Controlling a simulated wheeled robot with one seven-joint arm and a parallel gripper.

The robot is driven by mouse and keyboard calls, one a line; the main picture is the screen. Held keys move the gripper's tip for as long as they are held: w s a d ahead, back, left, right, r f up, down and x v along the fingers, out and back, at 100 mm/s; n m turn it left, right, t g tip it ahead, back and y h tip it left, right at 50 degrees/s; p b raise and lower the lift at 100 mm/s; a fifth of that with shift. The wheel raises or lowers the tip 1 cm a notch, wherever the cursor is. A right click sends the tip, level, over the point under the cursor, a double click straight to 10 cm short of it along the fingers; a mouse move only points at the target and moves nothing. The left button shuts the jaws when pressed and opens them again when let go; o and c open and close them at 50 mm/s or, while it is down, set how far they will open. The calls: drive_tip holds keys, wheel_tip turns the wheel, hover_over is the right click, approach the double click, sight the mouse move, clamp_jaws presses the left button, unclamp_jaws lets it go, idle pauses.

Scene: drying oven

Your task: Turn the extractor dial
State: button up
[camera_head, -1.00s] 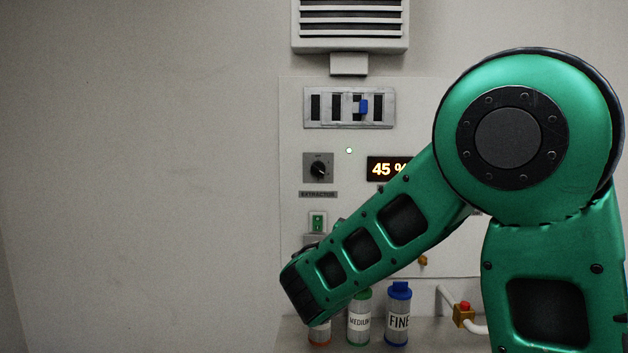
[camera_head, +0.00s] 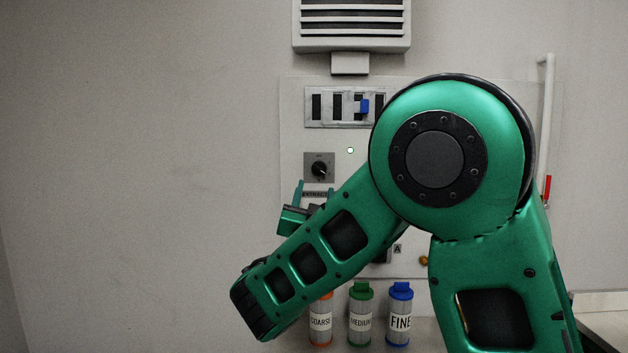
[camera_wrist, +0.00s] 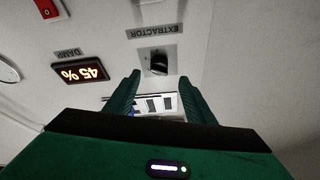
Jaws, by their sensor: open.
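The extractor dial (camera_head: 319,168) is a black knob with a white mark on a grey square plate on the wall panel. In the wrist view the dial (camera_wrist: 158,63) appears upside down, just beyond the fingertips and roughly centred between them. My gripper (camera_head: 315,188) is open and empty, its green fingers pointing up just below the dial in the head view. In the wrist view the two fingers of my gripper (camera_wrist: 158,78) stand apart with a clear gap. I see no contact with the dial. My arm hides part of the gripper in the head view.
A slotted plate with a blue slider (camera_head: 364,106) is above the dial. The lit 45 % display (camera_wrist: 80,71) and a red switch (camera_wrist: 46,9) show in the wrist view. Coarse (camera_head: 320,321), medium (camera_head: 361,321) and fine (camera_head: 400,321) bottles stand below. The left wall is bare.

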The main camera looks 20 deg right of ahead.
sight(318, 172)
drive_tip(key=x, duration=0.8)
drive_tip(key=shift+w+d+r, duration=0.2)
drive_tip(key=shift+w+d, duration=0.05)
drive_tip(key=shift+w, duration=0.05)
drive_tip(key=c, duration=1)
drive_tip(key=shift+a, duration=0.25)
drive_tip(key=shift+d, duration=0.2)
